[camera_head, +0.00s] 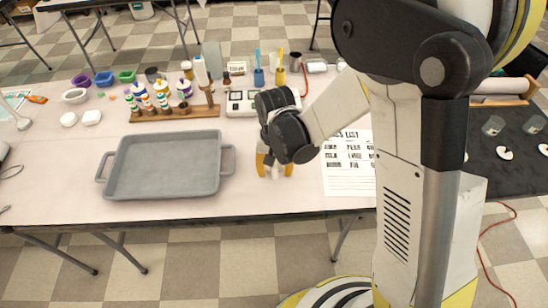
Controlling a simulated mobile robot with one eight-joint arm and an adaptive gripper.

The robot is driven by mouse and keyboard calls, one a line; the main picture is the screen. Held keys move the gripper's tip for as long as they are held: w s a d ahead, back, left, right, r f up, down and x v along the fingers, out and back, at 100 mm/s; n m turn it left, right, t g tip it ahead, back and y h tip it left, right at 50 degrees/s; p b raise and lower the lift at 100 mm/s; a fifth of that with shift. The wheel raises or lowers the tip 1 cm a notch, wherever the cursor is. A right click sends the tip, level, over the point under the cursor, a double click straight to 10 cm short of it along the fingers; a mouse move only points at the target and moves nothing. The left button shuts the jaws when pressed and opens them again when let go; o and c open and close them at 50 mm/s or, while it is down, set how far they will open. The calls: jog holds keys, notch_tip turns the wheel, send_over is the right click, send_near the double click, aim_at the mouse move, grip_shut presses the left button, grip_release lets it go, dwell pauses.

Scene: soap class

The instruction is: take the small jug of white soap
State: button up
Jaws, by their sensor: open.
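My gripper (274,168) points down over the front part of the pale table, just right of the grey tray. Its yellow-edged fingers are open. A small whitish thing (273,174) shows low between the fingers; it is mostly hidden by them, and I cannot tell whether it is the small jug of white soap or whether the fingers touch it. A white bottle (201,72) stands farther back by the wooden rack, beside a larger translucent container (212,58).
The empty grey tray (163,193) lies left of my gripper. A printed list sheet (348,178) lies to the right. Behind stand a wooden rack (170,113) of small bottles, a scale (240,108) and several coloured cups and bowls. The table's front edge is close.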

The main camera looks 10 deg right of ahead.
jog(key=shift+r, duration=0.1)
grip_shut()
jog(key=shift+r, duration=0.15)
